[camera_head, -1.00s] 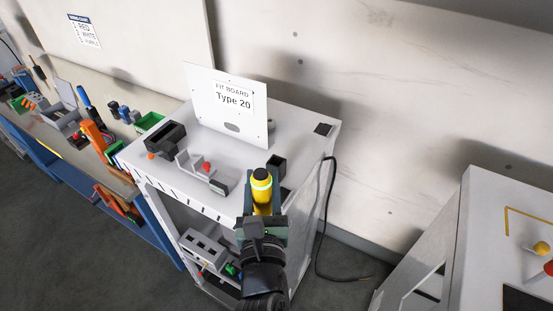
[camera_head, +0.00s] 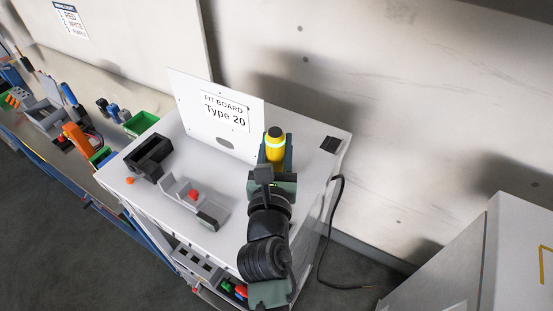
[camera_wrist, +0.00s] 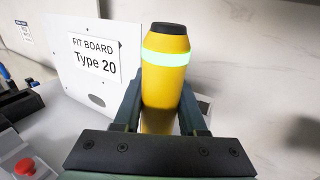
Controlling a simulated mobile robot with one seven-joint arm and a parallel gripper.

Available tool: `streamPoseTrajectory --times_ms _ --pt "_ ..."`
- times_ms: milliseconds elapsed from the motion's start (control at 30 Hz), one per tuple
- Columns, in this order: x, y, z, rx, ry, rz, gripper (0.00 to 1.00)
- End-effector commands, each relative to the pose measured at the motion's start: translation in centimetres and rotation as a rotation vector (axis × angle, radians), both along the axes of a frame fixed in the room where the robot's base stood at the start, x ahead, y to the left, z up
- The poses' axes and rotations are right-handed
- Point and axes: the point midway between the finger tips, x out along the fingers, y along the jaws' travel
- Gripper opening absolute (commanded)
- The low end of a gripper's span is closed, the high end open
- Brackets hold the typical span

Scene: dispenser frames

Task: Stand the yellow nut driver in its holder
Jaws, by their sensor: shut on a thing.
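The yellow nut driver (camera_head: 274,150) has a dark cap and a pale green band. It stands roughly upright in my gripper (camera_head: 274,168), above the white cart top. The wrist view also shows the nut driver (camera_wrist: 165,75) between the two fingers of my gripper (camera_wrist: 160,108), which is shut on it. Its lower end is hidden by the gripper. A small dark block that stood by the cart's right side is now hidden behind my gripper and the driver. I cannot tell whether the driver touches or enters it.
The white fit board (camera_head: 211,130) marked Type 20 stands upright just left of the gripper. A black holder (camera_head: 150,157) and a grey fixture with a red knob (camera_head: 193,195) are on the cart's left. A dark square (camera_head: 329,145) lies at the right corner.

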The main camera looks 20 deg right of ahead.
Motion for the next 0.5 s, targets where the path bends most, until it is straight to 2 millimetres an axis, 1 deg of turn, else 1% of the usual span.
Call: streamPoseTrajectory --times_ms 100,200,267,500 --pt "0.0 0.0 -2.1 -0.002 0.003 0.001 0.0" --pt "0.0 0.0 -3.3 0.0 0.002 0.0 0.0" --pt "0.0 0.0 -3.5 -0.001 0.0 0.0 0.0" --pt "0.0 0.0 -3.4 0.0 -0.001 0.001 0.0"
